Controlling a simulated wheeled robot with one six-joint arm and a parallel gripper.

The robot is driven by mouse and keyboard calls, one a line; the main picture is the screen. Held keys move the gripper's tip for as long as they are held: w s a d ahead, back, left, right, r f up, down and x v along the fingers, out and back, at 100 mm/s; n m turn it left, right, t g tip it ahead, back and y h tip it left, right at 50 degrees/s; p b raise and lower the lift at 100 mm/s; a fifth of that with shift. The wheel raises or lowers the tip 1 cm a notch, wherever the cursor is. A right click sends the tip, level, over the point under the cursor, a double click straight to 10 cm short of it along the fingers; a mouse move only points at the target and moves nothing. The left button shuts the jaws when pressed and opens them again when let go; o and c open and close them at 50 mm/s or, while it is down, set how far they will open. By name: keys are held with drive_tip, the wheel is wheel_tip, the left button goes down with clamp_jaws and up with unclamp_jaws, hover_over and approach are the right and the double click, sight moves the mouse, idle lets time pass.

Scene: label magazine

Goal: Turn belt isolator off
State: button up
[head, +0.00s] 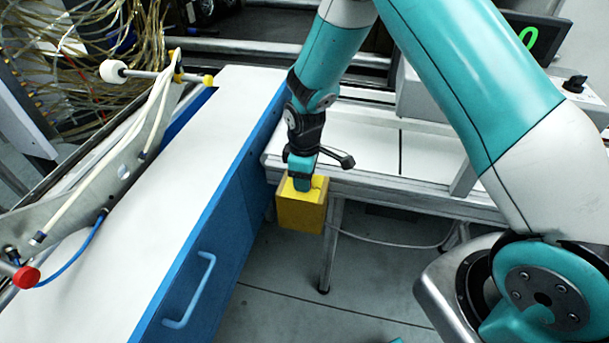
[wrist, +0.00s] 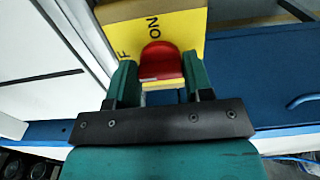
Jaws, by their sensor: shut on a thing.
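The belt isolator is a yellow box (head: 301,213) at the end of the white conveyor frame, beside the blue cabinet in the head view. In the wrist view its yellow face (wrist: 185,32) carries the black letters "ON" and an "F" from a partly hidden word. A red knob (wrist: 160,62) sits on this face. My gripper (wrist: 155,82) has its two green fingers on either side of the red knob and is shut on it. In the head view my gripper (head: 302,175) reaches down onto the yellow box, and the knob is hidden.
The blue cabinet (head: 233,185) with a white top stands left of the box; its handle (head: 190,290) sticks out at the front. A white conveyor frame (head: 400,185) runs right. Open floor (head: 300,290) lies in front. Tangled cables (head: 95,35) hang at the back left.

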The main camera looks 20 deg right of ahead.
drive_tip(key=shift+w+a, duration=0.1)
drive_tip(key=o, duration=0.9)
wheel_tip(320, 180, up, 18)
drive_tip(key=shift+f+b, duration=0.25)
drive_tip(key=shift+b, duration=0.3)
drive_tip(key=s+a+r+m+y, duration=0.1)
drive_tip(key=s+r, duration=0.2)
drive_tip(key=s, duration=0.5)
drive_tip(key=s+a+r+m+y, duration=0.1)
drive_tip(key=s+a+r, duration=0.1)
drive_tip(key=s, duration=0.7)
drive_tip(key=s+a+r+m+y, duration=0.2)
drive_tip(key=s+r, duration=0.2)
drive_tip(key=s, duration=0.4)
drive_tip(key=shift+s+r, duration=0.2)
drive_tip(key=shift+r, duration=0.1)
